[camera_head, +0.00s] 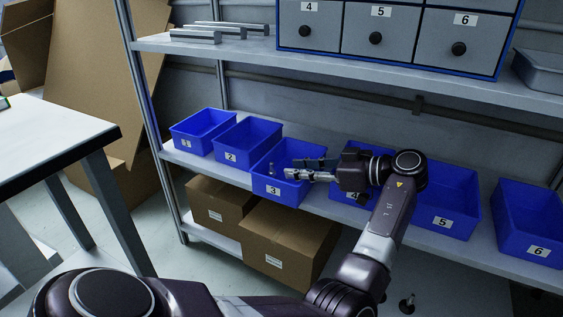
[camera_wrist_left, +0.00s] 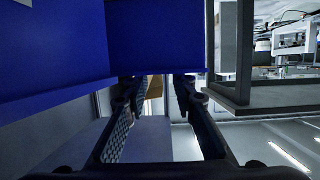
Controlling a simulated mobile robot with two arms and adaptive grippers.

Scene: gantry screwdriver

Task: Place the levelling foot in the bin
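My left gripper (camera_head: 302,169) is over the right part of blue bin 3 (camera_head: 265,189), its fingers pointing left. In the left wrist view the two fingers (camera_wrist_left: 155,92) are apart with nothing between them. A small grey upright piece (camera_head: 272,169), possibly the levelling foot, shows in bin 3 just left of the fingertips; it is too small to be sure. Another small dark foot-like piece with a thin stem (camera_head: 407,304) shows low in the picture near the floor. My right gripper is not in view.
Blue bins 1 (camera_head: 185,143), 2 (camera_head: 232,157), 5 (camera_head: 443,222) and 6 (camera_head: 538,250) stand along the same shelf; bin 4 (camera_head: 354,195) is partly behind my arm. Cardboard boxes (camera_head: 285,245) sit below. Numbered drawers (camera_head: 380,32) stand above. A white table (camera_head: 50,135) is at left.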

